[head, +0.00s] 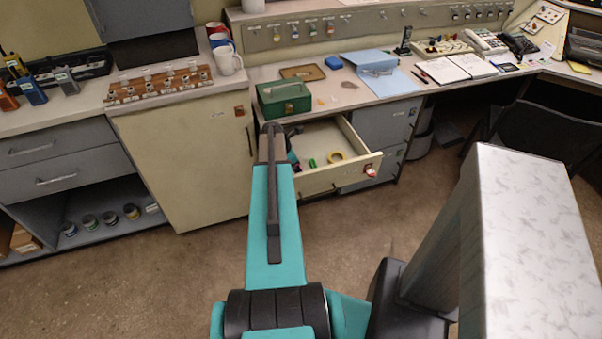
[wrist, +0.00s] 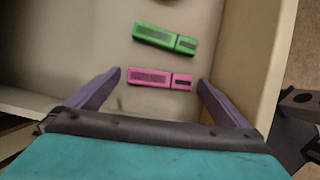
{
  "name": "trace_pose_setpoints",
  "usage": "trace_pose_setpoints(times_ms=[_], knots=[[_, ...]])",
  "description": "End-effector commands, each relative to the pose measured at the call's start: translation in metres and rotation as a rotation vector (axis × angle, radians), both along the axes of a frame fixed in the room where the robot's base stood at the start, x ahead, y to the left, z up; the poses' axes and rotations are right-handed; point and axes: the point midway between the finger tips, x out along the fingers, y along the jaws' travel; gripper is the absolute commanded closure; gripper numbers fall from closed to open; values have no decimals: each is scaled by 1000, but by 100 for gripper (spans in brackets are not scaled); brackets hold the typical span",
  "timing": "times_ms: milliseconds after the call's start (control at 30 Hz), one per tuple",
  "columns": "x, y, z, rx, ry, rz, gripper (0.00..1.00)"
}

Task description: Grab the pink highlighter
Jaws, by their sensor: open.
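The pink highlighter (wrist: 158,79) lies flat in the open drawer in the wrist view, with its cap end to the right. My gripper (wrist: 160,76) is open, with one purple finger near each end of the pink highlighter and nothing held. I cannot tell how high the fingers are above the drawer floor. A green highlighter (wrist: 164,37) lies just beyond the pink one. In the head view my arm covers part of the drawer (head: 356,176), and I cannot make out the pink highlighter there. The green highlighter shows there too (head: 312,163).
A yellow tape roll (head: 335,157) lies in the drawer. The drawer's right wall (wrist: 249,62) is close to my right finger. A green box (head: 284,99) stands on the desk above. A cream cabinet (head: 183,160) is left of the drawer.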

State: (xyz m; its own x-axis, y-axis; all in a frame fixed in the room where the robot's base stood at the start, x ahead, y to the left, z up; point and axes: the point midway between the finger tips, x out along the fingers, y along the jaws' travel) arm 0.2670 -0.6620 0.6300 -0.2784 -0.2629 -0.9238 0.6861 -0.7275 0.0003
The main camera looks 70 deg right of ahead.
Motion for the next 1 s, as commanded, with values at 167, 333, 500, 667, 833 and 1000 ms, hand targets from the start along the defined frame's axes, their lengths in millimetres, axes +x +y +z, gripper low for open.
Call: trace_pose_setpoints(times_ms=[167, 333, 500, 667, 833, 1000], knots=[[0, 0, 0, 0, 0, 0, 0], [0, 0, 0, 0, 0, 0, 8], [0, 0, 0, 0, 0, 0, 37], [0, 0, 0, 0, 0, 0, 39], [0, 0, 1, 0, 0, -1, 39], [0, 0, 8, 0, 0, -1, 39]])
